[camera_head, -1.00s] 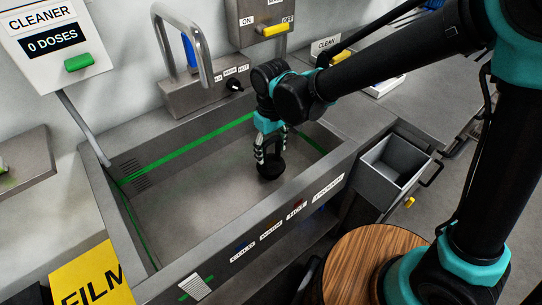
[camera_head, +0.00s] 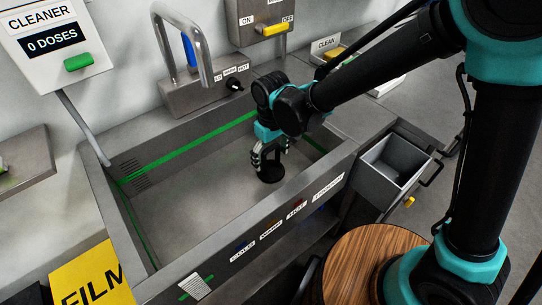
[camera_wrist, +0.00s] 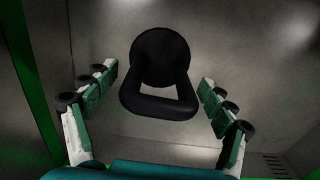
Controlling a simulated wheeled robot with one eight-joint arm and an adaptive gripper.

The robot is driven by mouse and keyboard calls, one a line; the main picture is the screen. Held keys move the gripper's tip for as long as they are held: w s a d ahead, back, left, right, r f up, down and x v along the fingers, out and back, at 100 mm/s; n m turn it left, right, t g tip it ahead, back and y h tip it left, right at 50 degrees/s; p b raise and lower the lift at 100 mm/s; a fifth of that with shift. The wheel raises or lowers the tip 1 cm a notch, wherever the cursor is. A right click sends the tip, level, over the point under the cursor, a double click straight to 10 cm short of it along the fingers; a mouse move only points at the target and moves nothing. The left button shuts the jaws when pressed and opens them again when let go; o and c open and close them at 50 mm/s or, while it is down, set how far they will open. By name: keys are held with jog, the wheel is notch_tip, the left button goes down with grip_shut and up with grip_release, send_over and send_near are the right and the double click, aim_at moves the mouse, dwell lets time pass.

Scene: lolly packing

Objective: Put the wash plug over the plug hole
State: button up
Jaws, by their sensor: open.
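The black wash plug (camera_head: 269,174) sits low in the sink, on or very near its floor, towards the right front. In the wrist view the plug (camera_wrist: 160,57) shows as a round disc with a black loop handle pointing towards my palm. My gripper (camera_head: 269,153) is above the plug, pointing down. In the wrist view its two fingers (camera_wrist: 156,80) stand apart on either side of the loop, with a gap on each side. No plug hole shows; I cannot tell whether it is under the plug.
The metal sink (camera_head: 190,205) has a green line around its inner walls. A tap (camera_head: 205,60) stands at its back. A grey open bin (camera_head: 395,160) is to the right, and a round wooden top (camera_head: 355,262) is in front. The sink's left part is clear.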

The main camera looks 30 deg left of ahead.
jog(key=shift+r, duration=0.1)
notch_tip(320, 180, up, 12)
dwell(0.5)
jog(key=shift+w, duration=0.1)
